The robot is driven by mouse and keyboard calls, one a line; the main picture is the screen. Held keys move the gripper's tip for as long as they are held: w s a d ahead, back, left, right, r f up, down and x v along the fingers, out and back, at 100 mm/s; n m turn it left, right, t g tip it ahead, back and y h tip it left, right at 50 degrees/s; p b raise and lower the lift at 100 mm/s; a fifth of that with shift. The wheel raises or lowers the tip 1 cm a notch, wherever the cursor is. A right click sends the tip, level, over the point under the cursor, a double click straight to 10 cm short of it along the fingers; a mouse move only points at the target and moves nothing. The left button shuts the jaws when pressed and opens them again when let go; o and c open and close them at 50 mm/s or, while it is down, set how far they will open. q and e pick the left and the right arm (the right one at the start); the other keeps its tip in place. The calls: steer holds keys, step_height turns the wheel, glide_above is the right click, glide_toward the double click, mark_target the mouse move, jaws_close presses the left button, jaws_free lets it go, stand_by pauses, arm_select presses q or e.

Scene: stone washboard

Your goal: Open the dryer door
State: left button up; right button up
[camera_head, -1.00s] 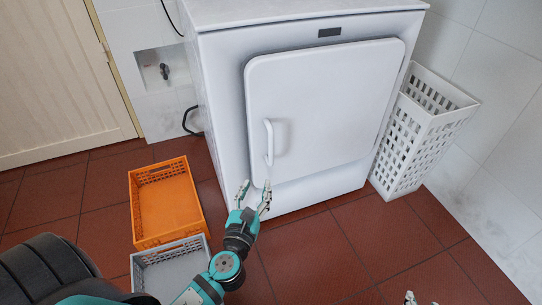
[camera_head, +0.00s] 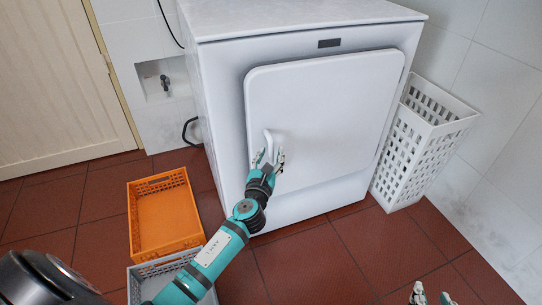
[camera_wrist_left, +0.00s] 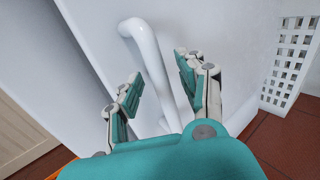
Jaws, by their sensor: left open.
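The white dryer (camera_head: 222,130) stands against the back wall. Its door (camera_head: 330,115) looks shut, with a vertical white bar handle (camera_head: 268,140) near the door's left edge. My left gripper (camera_head: 268,156) is in front of the door at the handle's lower part. In the left wrist view the handle (camera_wrist_left: 150,60) runs between the two open fingers of the gripper (camera_wrist_left: 160,92), and I see no finger closed on it. The lower end of the handle is partly hidden by my gripper in the head view. My right gripper (camera_head: 432,295) shows only its fingertips at the bottom edge, apart from each other.
An orange crate (camera_head: 133,225) and a grey crate (camera_head: 140,270) sit on the floor left of my left arm. A tall white basket (camera_head: 405,160) stands right of the dryer. The red tiled floor before the dryer is mostly clear.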

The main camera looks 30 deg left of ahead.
arm_select(q)
steer(key=shift+w+a, duration=0.15)
steer(key=shift+w, duration=0.3)
jaws_close()
steer(key=shift+f, duration=0.1)
stand_by(0.4)
